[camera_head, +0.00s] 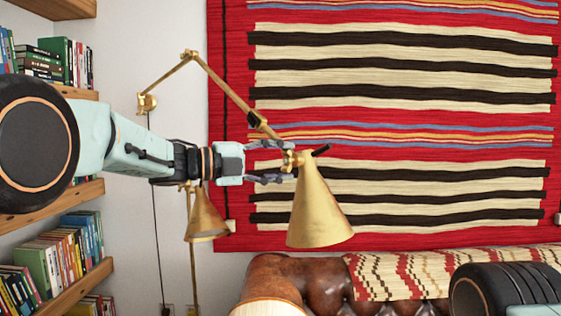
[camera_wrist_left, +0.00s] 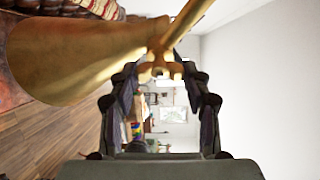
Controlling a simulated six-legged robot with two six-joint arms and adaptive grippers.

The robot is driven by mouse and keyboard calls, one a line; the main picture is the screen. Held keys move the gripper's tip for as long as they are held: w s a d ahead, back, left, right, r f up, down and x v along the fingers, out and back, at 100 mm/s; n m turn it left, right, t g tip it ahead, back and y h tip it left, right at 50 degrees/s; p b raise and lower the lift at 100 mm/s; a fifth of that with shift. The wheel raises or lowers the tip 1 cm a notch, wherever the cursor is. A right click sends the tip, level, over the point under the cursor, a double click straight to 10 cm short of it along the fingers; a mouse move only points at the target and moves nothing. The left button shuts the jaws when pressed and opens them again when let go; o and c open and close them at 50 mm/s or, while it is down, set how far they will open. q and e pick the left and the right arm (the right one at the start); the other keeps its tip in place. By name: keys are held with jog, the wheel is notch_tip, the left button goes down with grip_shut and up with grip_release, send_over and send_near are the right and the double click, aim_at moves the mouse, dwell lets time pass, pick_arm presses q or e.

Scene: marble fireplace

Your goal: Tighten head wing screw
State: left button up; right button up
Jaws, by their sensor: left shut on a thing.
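A brass wall lamp has a jointed arm (camera_head: 222,88) and a cone-shaped head (camera_head: 318,212) that hangs tilted, opening downward. The head wing screw (camera_head: 291,160) sits at the joint on top of the head. My left gripper (camera_head: 287,162) reaches in from the left with its fingers shut on the wing screw, hiding part of it. In the left wrist view the brass wing screw (camera_wrist_left: 160,72) is between the fingertips, with the lamp head (camera_wrist_left: 75,55) beyond it on the left. My right gripper is out of view.
A second brass lamp shade (camera_head: 205,220) hangs behind my left wrist. Bookshelves (camera_head: 65,290) line the left wall. A striped rug (camera_head: 400,90) hangs behind the lamp. A brown leather sofa (camera_head: 313,280) and a cream lampshade (camera_head: 268,307) are below.

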pick_arm(q)
jog(key=shift+w+a+r, duration=0.1)
jog(key=shift+a+r, duration=0.1)
jog(key=shift+r, duration=0.25)
jog(key=o, duration=0.8)
jog(key=shift+o, duration=1.4)
jog(key=shift+f, duration=0.15)
jog(key=shift+o, duration=0.4)
jog(key=shift+a+f, duration=0.1)
jog(key=v, duration=1.2)
